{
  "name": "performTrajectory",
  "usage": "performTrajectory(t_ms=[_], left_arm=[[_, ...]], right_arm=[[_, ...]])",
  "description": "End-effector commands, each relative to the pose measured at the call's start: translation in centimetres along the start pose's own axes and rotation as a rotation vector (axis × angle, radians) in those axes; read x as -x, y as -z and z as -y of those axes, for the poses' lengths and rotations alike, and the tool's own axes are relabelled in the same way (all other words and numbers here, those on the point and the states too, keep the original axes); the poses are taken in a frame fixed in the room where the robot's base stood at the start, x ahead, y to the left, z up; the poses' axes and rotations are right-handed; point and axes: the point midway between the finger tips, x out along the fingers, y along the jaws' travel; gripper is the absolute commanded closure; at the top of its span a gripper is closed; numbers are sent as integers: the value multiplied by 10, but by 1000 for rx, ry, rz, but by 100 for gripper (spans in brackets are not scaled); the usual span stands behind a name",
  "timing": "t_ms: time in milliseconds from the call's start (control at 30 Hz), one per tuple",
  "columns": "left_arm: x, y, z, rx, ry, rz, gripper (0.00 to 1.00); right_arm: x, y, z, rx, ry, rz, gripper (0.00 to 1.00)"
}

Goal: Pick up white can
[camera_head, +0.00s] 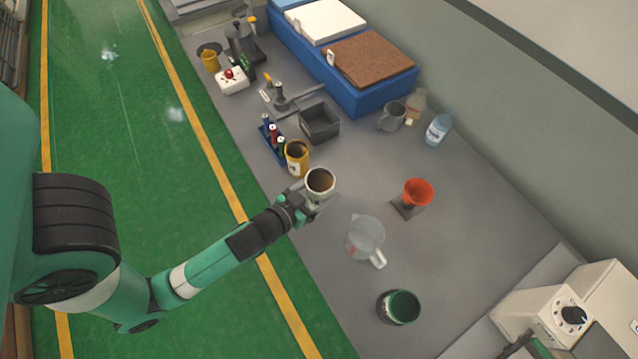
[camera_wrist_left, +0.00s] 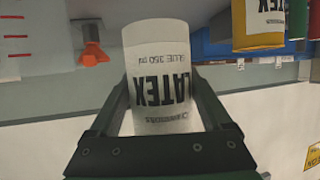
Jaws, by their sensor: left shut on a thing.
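The white can (camera_head: 320,182) is near the middle of the head view, upright with its open top showing. My left gripper (camera_head: 304,203) is shut on it from the lower left. In the left wrist view the can (camera_wrist_left: 158,75) stands between the two fingers of my left gripper (camera_wrist_left: 160,115), with "LATEX" printed on its side, upside down in the picture. I cannot tell whether its base touches the table. My right gripper is not in view.
A yellow can (camera_head: 297,158) stands close behind the white can. A grey bin (camera_head: 319,123) is behind.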

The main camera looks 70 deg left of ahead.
Motion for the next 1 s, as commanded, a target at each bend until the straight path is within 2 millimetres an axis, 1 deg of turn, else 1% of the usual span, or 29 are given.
performTrajectory(t_ms=[33, 100, 400, 467, 700, 1000], left_arm=[[4, 0, -7, -5, -8, 0, 100], [9, 1, -12, -5, -8, -1, 100], [31, 6, -34, -2, -6, -3, 100], [38, 14, -37, -3, -4, 3, 100], [52, 18, -51, -4, -3, -1, 100], [56, 16, -58, 1, 6, 7, 100]], right_arm=[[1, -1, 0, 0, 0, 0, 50], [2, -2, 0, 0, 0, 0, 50], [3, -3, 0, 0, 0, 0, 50], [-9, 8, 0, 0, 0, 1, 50], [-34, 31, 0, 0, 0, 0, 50], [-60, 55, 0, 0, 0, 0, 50]])
